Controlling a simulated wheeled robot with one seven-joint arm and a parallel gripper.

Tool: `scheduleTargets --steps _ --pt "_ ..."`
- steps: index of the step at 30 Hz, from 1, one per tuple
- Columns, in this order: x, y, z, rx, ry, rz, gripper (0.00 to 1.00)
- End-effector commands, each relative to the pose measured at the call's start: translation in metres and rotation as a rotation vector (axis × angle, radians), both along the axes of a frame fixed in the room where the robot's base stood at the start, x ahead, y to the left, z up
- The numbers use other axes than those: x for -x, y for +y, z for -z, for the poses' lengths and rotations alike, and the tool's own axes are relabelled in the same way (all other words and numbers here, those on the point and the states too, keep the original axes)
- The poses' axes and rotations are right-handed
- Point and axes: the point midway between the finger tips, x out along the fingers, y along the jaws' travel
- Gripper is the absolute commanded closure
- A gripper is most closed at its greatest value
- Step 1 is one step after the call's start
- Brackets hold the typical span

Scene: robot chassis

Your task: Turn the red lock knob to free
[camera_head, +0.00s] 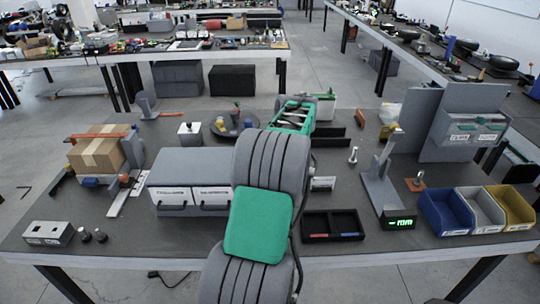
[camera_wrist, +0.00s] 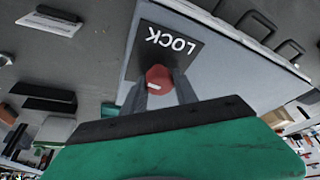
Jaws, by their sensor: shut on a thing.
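The red lock knob (camera_wrist: 157,73) is in the wrist view, on a dark plate (camera_wrist: 190,62) that carries the word LOCK, upside down in this picture. A short white mark shows on the knob's face. My gripper (camera_wrist: 160,90) has its two grey fingers on either side of the knob and is shut on it. The plate sits on a grey cabinet panel (camera_wrist: 245,75). In the head view, my arm covers the knob and the fingertips; the grey two-drawer cabinet (camera_head: 185,165) shows left of the arm.
Drawer handles (camera_wrist: 257,22) stick out near the upper right of the wrist view. In the head view, a black tray (camera_head: 332,225) and a grey stand (camera_head: 380,185) stand right of my arm. Blue, white and yellow bins (camera_head: 447,212) line the right edge. A cardboard box (camera_head: 98,150) is at left.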

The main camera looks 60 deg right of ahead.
Motion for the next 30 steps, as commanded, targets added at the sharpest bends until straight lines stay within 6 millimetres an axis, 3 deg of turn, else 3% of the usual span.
scheduleTargets --steps 12,27,28,30 --pt "-0.0019 -0.0014 -0.0042 0.008 -0.004 -0.178 1.0" --pt "-0.0023 -0.0016 -0.0038 0.01 -0.004 -0.196 1.0" --pt "-0.0023 -0.0016 -0.0038 0.01 -0.004 -0.196 0.64" --pt "-0.0019 -0.0015 -0.0037 0.009 -0.003 -0.195 0.58"
